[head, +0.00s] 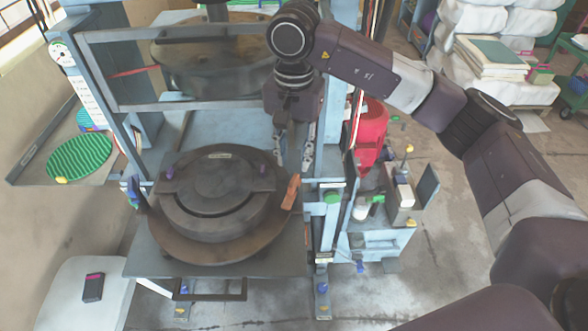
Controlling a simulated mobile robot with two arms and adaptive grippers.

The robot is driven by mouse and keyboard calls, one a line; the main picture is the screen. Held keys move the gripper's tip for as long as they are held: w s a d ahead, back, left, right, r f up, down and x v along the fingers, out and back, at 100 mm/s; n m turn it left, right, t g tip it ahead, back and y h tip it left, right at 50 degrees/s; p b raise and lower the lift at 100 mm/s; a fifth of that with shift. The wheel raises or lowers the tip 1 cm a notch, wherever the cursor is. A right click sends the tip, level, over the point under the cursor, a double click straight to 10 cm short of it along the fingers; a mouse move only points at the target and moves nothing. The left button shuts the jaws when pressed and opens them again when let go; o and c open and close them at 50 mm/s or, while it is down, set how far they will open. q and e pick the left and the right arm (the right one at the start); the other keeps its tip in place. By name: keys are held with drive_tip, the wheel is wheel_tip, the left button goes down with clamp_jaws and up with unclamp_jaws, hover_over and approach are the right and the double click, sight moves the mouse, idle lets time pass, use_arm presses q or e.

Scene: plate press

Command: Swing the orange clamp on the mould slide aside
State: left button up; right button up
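The round dark mould (212,202) sits on the slide plate (145,258) of the blue press. The orange clamp (292,191) stands at the mould's right edge, tilted slightly. My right gripper (294,163) reaches down from above, with its two fingers apart and nothing between them. Its fingertips show just above the clamp in the picture, with no clear contact. My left gripper is not in view.
The press frame (110,70) has a crossbar and an upper round plate (215,65) above the mould. A red cylinder (371,128) and a blue bench (385,240) stand to the right. A side shelf (35,165) holds a green disc (80,157).

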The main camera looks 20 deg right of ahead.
wheel_tip(320, 180, up, 6)
drive_tip(key=shift+f, duration=0.15)
idle(0.5)
